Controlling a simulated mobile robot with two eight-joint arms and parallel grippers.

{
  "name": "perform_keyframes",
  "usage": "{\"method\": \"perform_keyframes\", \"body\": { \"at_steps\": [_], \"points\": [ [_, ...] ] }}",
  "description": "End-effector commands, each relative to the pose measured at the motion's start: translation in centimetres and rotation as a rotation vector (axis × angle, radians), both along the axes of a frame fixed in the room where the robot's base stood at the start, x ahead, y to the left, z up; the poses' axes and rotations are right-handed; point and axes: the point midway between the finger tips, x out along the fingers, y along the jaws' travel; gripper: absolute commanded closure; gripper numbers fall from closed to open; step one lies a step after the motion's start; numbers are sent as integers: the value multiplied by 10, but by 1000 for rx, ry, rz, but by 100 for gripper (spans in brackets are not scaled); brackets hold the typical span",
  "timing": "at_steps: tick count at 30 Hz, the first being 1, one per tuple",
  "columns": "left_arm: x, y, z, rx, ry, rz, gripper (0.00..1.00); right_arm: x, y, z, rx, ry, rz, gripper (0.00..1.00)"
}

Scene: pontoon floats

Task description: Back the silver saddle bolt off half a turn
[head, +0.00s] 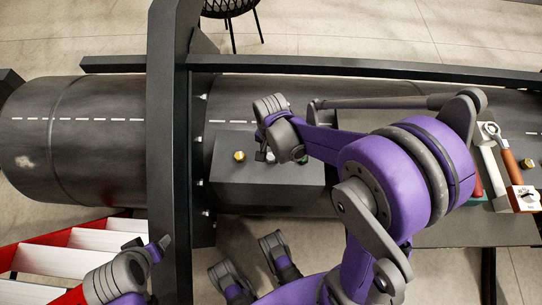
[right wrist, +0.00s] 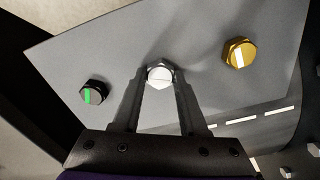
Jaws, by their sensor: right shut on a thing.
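The silver saddle bolt (right wrist: 160,75) is a bright hex head in the right wrist view, standing on the dark grey saddle block (head: 230,190). My right gripper (right wrist: 160,88) is shut on its head, one finger on each side; in the head view the gripper (head: 268,155) partly hides the bolt. A gold bolt (head: 239,156) with a white stripe (right wrist: 239,53) sits to one side. A dark bolt with a green stripe (right wrist: 94,92) sits on the other side. My left gripper (head: 162,246) is at the lower left, away from the block; its jaws are unclear.
The block sits on a large dark pontoon tube (head: 100,140) with a dashed white line. A dark upright frame (head: 173,120) stands left of the block. A red and white ladder (head: 70,260) lies at lower left. A ratchet (head: 505,150) and other tools lie at the right.

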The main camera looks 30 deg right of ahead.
Motion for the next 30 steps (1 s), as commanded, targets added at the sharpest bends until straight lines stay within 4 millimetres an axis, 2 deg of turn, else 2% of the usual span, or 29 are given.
{"method": "perform_keyframes", "body": {
  "at_steps": [3,14,30],
  "points": [
    [0,0,0,0,0,0,28,0,0,0,0,0,72,100],
    [0,0,0,0,0,0,28,0,0,0,0,0,122,100],
    [0,0,-1,0,0,0,28,0,0,1,1,1,948,100]
  ]
}}
